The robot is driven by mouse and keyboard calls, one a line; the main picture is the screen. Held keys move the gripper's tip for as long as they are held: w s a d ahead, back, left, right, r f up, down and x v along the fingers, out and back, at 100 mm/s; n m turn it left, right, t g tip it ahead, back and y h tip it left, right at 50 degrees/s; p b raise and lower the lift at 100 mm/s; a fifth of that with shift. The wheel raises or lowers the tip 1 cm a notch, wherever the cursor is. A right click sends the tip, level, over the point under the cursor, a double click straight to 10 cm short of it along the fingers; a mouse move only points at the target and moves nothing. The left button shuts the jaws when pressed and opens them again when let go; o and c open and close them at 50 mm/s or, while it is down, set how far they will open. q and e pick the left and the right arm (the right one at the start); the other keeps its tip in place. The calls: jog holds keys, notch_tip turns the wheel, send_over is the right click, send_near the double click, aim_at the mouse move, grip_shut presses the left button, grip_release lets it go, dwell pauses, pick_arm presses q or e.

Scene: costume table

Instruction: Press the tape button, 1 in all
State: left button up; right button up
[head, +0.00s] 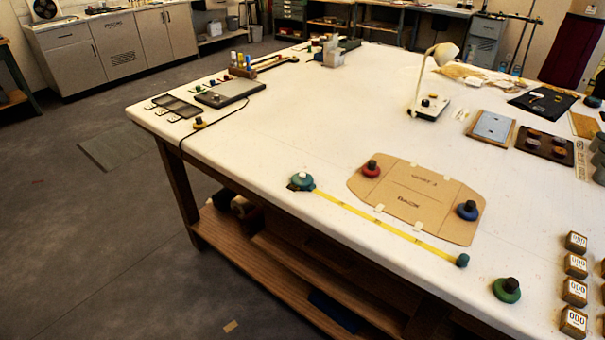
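A round teal tape measure (302,181) lies near the table's front edge, with a dark knob-like part on its top left. I cannot tell for sure which part of it is the button. A yellow tape strip (385,222) runs from it along the front edge to the lower right. The strip's far end meets a small teal cylinder (462,261). Neither of my grippers shows in the head view.
Behind the strip lies a brown cardboard pattern (418,199) with a red weight (371,169) and a blue weight (467,210) on it. A green weight (507,291) and several small boxes (575,290) stand at right. The white table (270,140) is bare behind the tape measure.

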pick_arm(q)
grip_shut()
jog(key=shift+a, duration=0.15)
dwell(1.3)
